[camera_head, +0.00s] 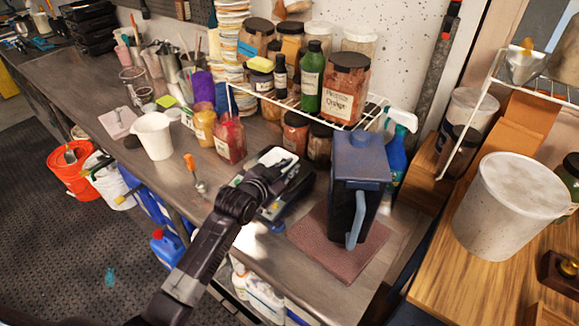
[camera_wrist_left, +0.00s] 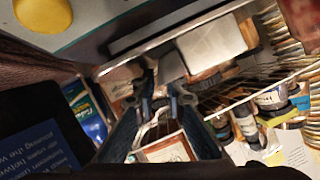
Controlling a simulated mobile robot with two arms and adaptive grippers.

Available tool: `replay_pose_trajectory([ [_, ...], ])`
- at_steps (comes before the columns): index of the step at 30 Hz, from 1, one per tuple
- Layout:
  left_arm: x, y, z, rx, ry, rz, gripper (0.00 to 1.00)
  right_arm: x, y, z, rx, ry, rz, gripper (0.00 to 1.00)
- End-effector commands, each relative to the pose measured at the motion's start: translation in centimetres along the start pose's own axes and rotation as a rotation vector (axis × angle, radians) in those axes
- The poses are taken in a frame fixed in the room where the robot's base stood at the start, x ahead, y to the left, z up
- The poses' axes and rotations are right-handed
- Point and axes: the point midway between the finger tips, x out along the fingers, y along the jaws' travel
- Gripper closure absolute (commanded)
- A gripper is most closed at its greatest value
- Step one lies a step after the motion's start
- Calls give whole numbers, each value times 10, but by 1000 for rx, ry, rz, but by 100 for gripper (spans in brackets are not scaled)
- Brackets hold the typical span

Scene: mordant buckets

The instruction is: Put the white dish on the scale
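My left gripper (camera_head: 268,172) is over the dark scale (camera_head: 290,202) on the metal workbench, and its arm hides part of the scale. A pale, flat, white piece (camera_head: 278,156) shows just beyond the gripper. I cannot tell whether it is the white dish or the scale's top, nor whether the gripper touches it. In the left wrist view the two fingers (camera_wrist_left: 162,92) point forward with a narrow gap between their tips. Pale surfaces lie behind them, and I cannot tell whether anything is gripped. My right gripper is not in view.
A blue-topped dark container (camera_head: 360,160) stands on a reddish mat (camera_head: 338,252) right of the scale. Jars and a wire rack (camera_head: 345,118) stand behind it. A white jug (camera_head: 154,135) and a small orange-handled tool (camera_head: 194,172) are to the left. Bare bench lies in front of the jug.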

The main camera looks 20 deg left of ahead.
Motion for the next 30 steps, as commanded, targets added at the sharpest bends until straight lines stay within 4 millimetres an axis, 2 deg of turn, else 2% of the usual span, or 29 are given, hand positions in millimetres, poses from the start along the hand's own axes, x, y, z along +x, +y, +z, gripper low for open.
replay_pose_trajectory([
  [8,-2,-1,-4,-1,1,0,88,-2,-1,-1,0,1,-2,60],
  [11,-8,-1,-2,0,-1,1,88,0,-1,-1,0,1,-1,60],
  [14,-20,-1,-1,0,0,0,88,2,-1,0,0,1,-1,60],
  [24,-81,-1,-1,1,-1,0,88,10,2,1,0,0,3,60],
  [30,-108,-1,-2,0,-1,1,88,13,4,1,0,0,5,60],
])
